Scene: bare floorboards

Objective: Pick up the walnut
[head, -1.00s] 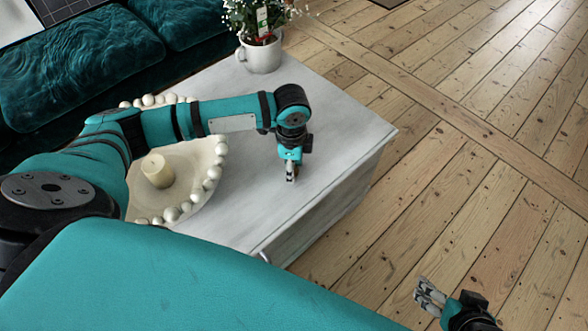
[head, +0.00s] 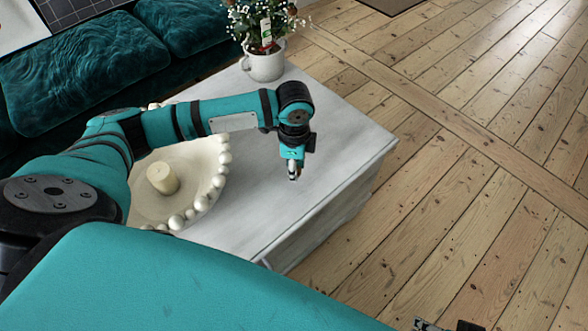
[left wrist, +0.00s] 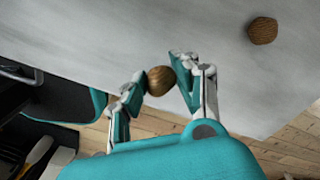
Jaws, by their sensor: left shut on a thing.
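In the left wrist view a round brown walnut (left wrist: 160,80) sits between the two fingertips of my left gripper (left wrist: 158,78), which is shut on it. A second brown, walnut-like thing (left wrist: 263,30) lies on the pale tabletop at the upper right of that view. In the head view my left gripper (head: 293,172) points down over the white table (head: 330,120), near its front right part; the walnut is too small to make out there. My right gripper (head: 428,325) barely shows at the bottom edge, and its fingers are mostly cut off.
A beaded white bowl (head: 200,205) with a cream candle (head: 162,178) stands on the table behind my left arm. A white mug (head: 264,65) with a flowering plant stands at the far edge. A dark teal sofa (head: 80,75) is beyond.

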